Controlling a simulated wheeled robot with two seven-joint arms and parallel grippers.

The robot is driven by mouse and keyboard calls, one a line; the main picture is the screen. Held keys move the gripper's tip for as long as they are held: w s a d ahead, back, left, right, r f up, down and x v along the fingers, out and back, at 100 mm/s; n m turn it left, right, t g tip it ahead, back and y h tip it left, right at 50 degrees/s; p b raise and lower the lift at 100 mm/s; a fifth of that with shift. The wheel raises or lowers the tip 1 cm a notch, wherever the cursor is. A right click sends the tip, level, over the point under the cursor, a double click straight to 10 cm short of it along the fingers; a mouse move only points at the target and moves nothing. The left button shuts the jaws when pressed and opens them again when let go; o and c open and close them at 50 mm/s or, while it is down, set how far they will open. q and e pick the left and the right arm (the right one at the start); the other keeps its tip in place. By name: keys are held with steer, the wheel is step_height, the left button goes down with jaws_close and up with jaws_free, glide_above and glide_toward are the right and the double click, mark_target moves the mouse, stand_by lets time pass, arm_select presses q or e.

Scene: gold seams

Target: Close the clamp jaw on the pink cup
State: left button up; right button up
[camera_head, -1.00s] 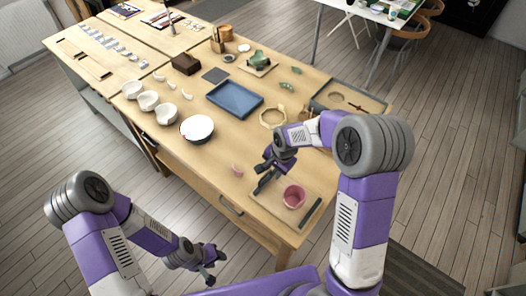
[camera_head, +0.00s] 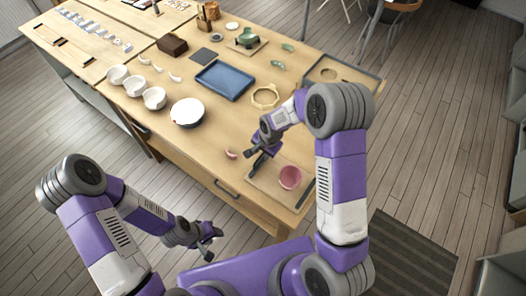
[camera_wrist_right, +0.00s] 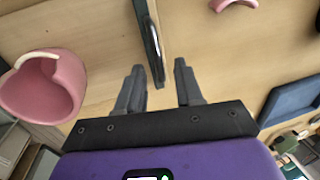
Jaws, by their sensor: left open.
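The pink cup (camera_head: 290,178) stands on a wooden clamp board (camera_head: 266,186) at the table's near right corner. In the right wrist view the cup (camera_wrist_right: 42,90) is at the left, with a pale broken edge on its rim. The dark clamp jaw (camera_wrist_right: 150,42) lies apart from the cup, with bare board between them. My right gripper (camera_wrist_right: 158,86) is open, its two fingers on either side of the jaw's near end; I cannot tell whether they touch it. My left gripper (camera_head: 208,240) is open and empty, off the table's front.
A dark fixed bar (camera_head: 306,194) lies on the cup's far side from the jaw. A pink shard (camera_head: 231,154) lies left of the board. A white bowl (camera_head: 187,112), blue tray (camera_head: 224,80) and octagonal wooden ring (camera_head: 265,96) stand farther back.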

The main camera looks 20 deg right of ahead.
jaws_close()
stand_by(1.3)
